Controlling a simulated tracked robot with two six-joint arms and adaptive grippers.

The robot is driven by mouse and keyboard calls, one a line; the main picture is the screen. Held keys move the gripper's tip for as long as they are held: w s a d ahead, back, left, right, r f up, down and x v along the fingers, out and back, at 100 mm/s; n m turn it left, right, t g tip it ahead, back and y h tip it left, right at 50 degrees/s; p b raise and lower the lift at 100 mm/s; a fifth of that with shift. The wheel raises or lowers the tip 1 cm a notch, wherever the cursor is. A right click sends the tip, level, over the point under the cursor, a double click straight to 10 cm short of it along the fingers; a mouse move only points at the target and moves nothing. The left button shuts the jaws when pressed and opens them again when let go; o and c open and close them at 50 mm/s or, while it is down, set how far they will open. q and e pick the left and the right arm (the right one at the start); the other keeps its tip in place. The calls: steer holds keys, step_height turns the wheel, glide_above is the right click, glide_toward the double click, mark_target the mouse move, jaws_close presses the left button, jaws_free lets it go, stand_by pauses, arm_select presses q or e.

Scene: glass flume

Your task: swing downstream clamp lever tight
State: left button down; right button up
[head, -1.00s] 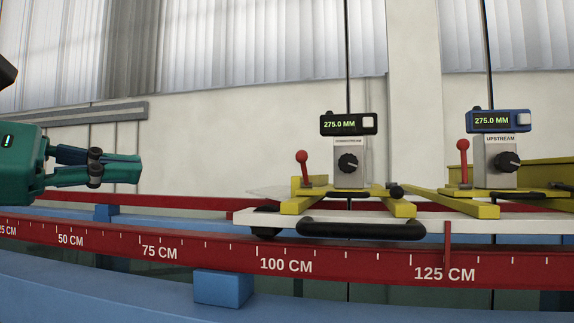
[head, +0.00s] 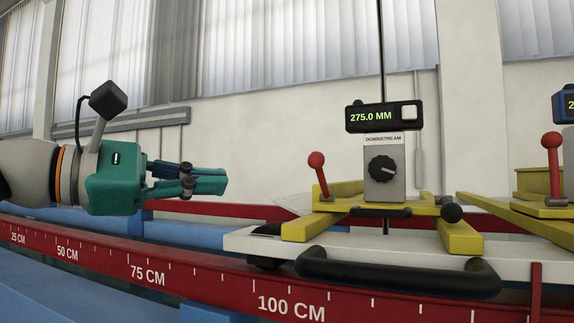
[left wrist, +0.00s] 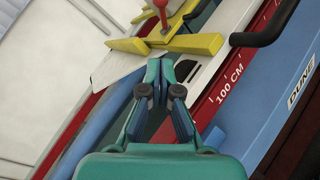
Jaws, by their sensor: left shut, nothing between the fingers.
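The downstream clamp lever (head: 318,172) is a short rod with a red ball on top. It stands on the yellow frame, left of the grey block marked DOWNSTREAM (head: 384,190), and leans slightly left. A black display (head: 372,117) above the block reads 275.0 MM. My left gripper (head: 225,182) is teal, shut and empty, pointing right, apart from the lever and to its left. In the left wrist view the closed fingertips (left wrist: 160,64) point toward the yellow frame (left wrist: 168,44), with the red lever (left wrist: 163,18) at the top edge. My right gripper is not in view.
A white carriage (head: 240,241) with a black handle (head: 398,277) bears the yellow frame. A red rail with a centimetre scale (head: 200,285) runs along the front. A second red-ball lever (head: 552,160) stands at the right edge. Open air lies between gripper and lever.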

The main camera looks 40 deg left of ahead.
arm_select(q)
steer(key=p, duration=0.2)
glide_toward(317, 171)
steer(key=w, duration=0.1)
steer(key=w+f, duration=0.1)
steer(key=w+a+f, duration=0.1)
steer(key=shift+w, duration=0.4)
steer(key=shift+w+d+r+p, duration=0.55)
steer(key=shift+d+r, duration=0.1)
steer(key=shift+d, duration=0.1)
steer(key=shift+w+d+r, duration=0.15)
steer(key=shift+d+r, duration=0.15)
steer(key=shift+d, duration=0.15)
steer(key=shift+w, duration=0.15)
steer(key=shift+a, duration=0.15)
steer(key=shift+p, duration=0.3)
